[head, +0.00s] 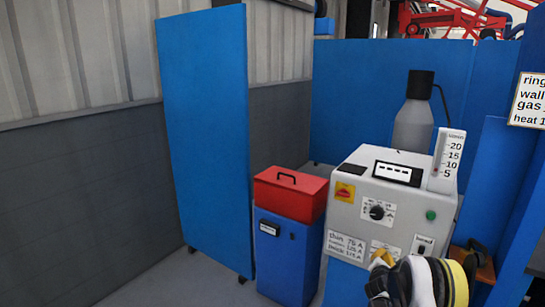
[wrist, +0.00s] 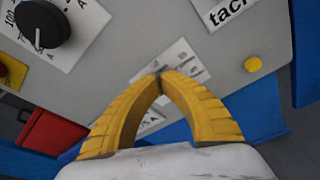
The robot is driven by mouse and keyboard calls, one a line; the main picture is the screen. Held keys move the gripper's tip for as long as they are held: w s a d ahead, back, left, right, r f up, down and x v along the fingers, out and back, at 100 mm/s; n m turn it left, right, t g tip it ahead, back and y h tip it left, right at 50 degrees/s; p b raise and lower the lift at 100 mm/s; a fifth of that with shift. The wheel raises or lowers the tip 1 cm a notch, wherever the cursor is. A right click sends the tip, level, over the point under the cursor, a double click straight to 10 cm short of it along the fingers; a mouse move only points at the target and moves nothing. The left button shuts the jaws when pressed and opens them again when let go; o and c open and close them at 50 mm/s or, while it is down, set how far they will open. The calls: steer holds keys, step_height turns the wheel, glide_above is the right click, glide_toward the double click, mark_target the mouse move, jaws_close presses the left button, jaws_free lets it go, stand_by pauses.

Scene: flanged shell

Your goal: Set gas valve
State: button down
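A grey welding machine (head: 352,215) has a flow scale (head: 447,160) marked 5 to 20 on its top right, with red low in its tube. A grey gas cylinder (head: 413,125) with a black top stands behind. No part is clearly labelled as the gas valve. My gripper (head: 381,259) is at the lower front panel; in the wrist view its yellow fingers (wrist: 160,76) arch together, tips meeting over a white label (wrist: 183,62). A small dark spot shows at the tips; I cannot tell whether a knob is between them or whether they touch the panel.
The panel has a black dial (head: 377,212), also in the wrist view (wrist: 42,23), a green button (head: 431,215) and a "tack" label (wrist: 225,10). A red toolbox (head: 290,193) sits on a blue cabinet (head: 284,258) left of the machine. Blue screens (head: 203,140) stand around.

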mark_target(391, 251)
steer(key=shift+r+x, duration=0.15)
steer(key=shift+x, duration=0.55)
steer(key=shift+r+x, duration=0.15)
steer(key=shift+x, duration=0.55)
steer(key=shift+s+d+f, duration=0.1)
steer(key=shift+s+d, duration=0.05)
steer(key=shift+d, duration=0.25)
steer(key=shift+s+d+f, duration=0.15)
steer(key=shift+s+d, duration=0.05)
steer(key=shift+d, duration=0.2)
steer(key=shift+s+d+f, duration=0.15)
steer(key=shift+s+d+f, duration=0.15)
steer(key=shift+d+f, duration=0.05)
steer(key=shift+f, duration=0.05)
steer(key=shift+s+d+f, duration=0.1)
steer(key=shift+f, duration=0.05)
steer(key=shift+d, duration=0.1)
